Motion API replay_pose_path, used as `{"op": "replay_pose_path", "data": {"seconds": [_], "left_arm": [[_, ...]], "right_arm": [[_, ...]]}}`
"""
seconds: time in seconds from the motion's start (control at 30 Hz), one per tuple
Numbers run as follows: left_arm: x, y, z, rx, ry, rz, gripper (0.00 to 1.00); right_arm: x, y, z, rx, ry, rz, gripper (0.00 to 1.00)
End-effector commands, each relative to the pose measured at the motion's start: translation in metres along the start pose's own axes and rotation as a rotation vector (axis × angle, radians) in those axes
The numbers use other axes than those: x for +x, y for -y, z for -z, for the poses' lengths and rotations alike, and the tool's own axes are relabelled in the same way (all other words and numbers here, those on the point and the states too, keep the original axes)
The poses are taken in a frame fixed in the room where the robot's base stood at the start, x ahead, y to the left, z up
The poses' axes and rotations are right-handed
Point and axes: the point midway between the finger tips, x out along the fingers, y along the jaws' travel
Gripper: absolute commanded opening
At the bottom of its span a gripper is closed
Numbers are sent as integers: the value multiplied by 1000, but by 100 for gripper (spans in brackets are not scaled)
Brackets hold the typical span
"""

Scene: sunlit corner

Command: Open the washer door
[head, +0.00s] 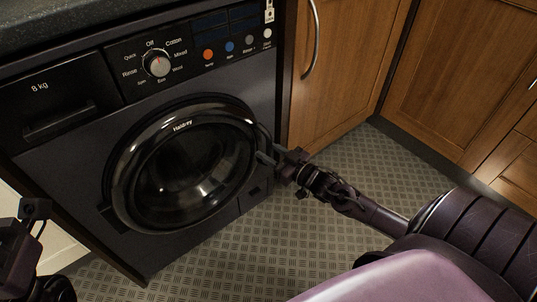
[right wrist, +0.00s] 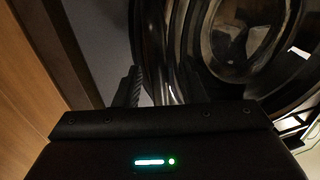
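The dark washer (head: 85,150) stands at the left in the head view. Its round door (head: 180,165) has a glossy black rim and dark glass; it looks closed, though a small gap would be hard to see. The door handle (head: 264,136) is at the rim's right side. My right gripper (head: 264,156) is at this handle. In the right wrist view my right gripper (right wrist: 161,87) has its fingers apart, with the shiny handle (right wrist: 173,84) between them and some gap at the left finger. Dark parts of my left arm show at the lower left; its fingers are unclear.
A wooden cabinet (head: 345,65) with a curved metal handle stands right of the washer. More wooden cabinets (head: 460,80) line the right. A dark countertop (head: 70,20) lies above the washer. The patterned floor (head: 215,260) before the washer is clear.

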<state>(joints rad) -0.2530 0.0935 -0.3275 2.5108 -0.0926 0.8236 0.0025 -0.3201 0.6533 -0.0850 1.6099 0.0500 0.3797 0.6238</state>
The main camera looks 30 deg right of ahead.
Motion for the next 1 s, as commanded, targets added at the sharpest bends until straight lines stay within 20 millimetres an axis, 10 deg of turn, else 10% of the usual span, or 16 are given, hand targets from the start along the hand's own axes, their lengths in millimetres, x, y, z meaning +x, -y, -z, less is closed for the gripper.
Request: {"op": "replay_pose_path", "data": {"seconds": [0.37,0.63,1.0], "left_arm": [[0,0,0,1,-4,-3,36],[0,0,0,1,-5,-3,36],[1,0,0,1,-5,-3,36]], "right_arm": [[7,0,0,0,2,-1,36],[7,0,0,0,1,-1,0],[6,0,0,0,1,-3,0]]}}
